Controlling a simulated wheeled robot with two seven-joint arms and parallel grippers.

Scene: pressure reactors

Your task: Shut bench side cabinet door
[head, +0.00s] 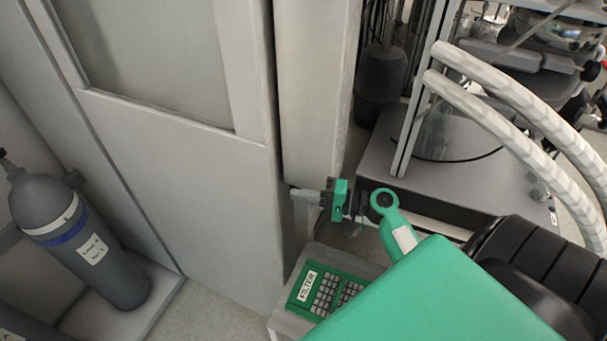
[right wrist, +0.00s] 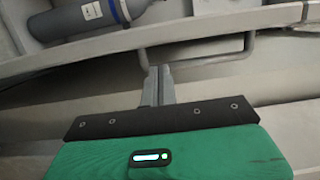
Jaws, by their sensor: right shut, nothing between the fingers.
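The tall grey cabinet door (head: 205,195) with a pale window panel (head: 155,55) fills the left middle of the head view. A dark gap runs between its right edge and a grey upright (head: 315,90); I cannot tell whether the door stands fully shut. My right gripper (head: 297,194) is shut and empty, its fingertips at the door's right edge; whether they touch it is unclear. In the right wrist view the closed fingers (right wrist: 158,85) point at a thin bent grey bar (right wrist: 205,65). My left gripper is not in view.
A grey gas cylinder (head: 80,240) with a blue band stands at left; it also shows in the right wrist view (right wrist: 95,15). A green keypad unit labelled FILTER (head: 325,290) sits below my right gripper. Reactor equipment with ribbed white hoses (head: 500,125) stands at right.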

